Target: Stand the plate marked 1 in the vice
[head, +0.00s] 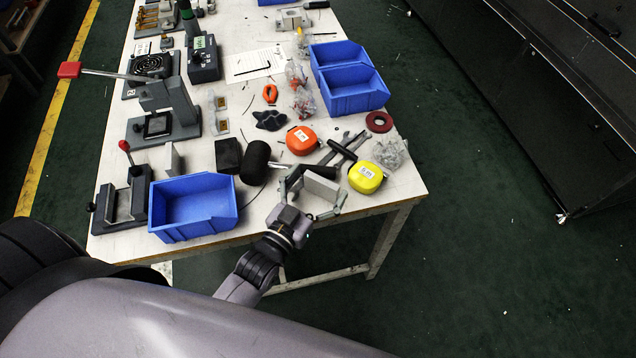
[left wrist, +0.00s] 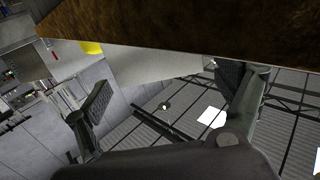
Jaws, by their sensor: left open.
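A light grey plate (head: 320,187) is near the table's front edge, between the fingers of my left gripper (head: 314,190). The gripper is open, with a finger on either side of the plate. In the left wrist view a pale slab, likely this plate (left wrist: 165,66), shows beyond the open fingers (left wrist: 165,90). Another grey plate (head: 173,158) stands upright behind the blue bin. I cannot read a number on either plate. The vice (head: 120,207), dark grey with two upright jaws, is at the table's front left and looks empty. My right gripper is not in view.
A blue bin (head: 195,181) stands between the vice and my left gripper. A black mallet (head: 256,163), wrenches (head: 345,146), an orange tape measure (head: 301,140) and a yellow one (head: 365,177) lie close to the plate. A lever press (head: 165,108) stands behind the vice.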

